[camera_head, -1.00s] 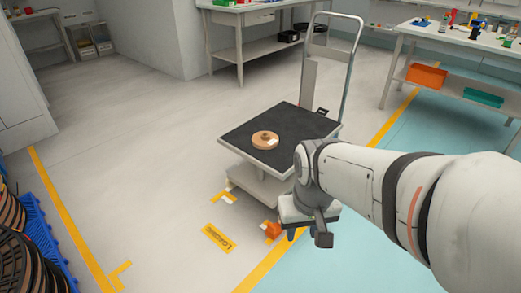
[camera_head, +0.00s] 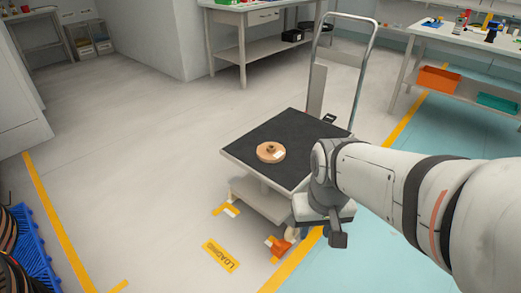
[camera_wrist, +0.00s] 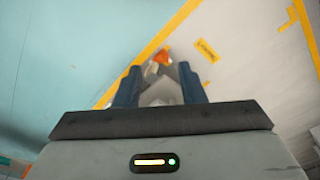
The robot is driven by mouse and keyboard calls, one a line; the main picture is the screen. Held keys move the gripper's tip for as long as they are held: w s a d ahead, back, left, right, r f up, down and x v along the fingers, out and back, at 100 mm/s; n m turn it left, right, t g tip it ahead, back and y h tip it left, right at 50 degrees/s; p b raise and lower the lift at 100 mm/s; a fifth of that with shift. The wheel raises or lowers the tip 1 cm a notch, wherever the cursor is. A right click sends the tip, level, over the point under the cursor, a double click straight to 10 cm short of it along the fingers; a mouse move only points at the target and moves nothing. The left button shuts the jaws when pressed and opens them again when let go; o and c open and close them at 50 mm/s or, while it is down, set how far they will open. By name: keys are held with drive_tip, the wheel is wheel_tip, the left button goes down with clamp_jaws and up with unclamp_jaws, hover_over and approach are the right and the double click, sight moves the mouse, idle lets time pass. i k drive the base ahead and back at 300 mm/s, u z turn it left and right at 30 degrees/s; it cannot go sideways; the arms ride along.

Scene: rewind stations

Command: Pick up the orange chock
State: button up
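The orange chock (camera_head: 280,246) lies on the floor beside a caster at the near corner of the cart (camera_head: 232,150). In the wrist view the chock (camera_wrist: 162,56) shows beyond the fingertips, near the yellow floor line, with a pale caster beside it. My gripper (camera_wrist: 160,82) is open, with two blue fingers apart and nothing visibly held between them. In the head view my wrist hangs over the cart's near right side, right of and above the chock, and the fingers are mostly hidden.
A wooden-looking round spool (camera_head: 270,151) sits on the cart's black deck. A yellow LOADING label (camera_head: 220,255) is left of the chock. A blue pallet (camera_head: 34,250) with dark spools stands at the left edge. The floor left of the cart is clear.

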sight(278, 249)
drive_tip(key=i, duration=0.6)
drive_tip(key=z, duration=0.1)
drive_tip(key=k, duration=1)
drive_tip(key=u, duration=1.2)
drive_tip(key=i, duration=1.85)
drive_tip(key=z, duration=2.1)
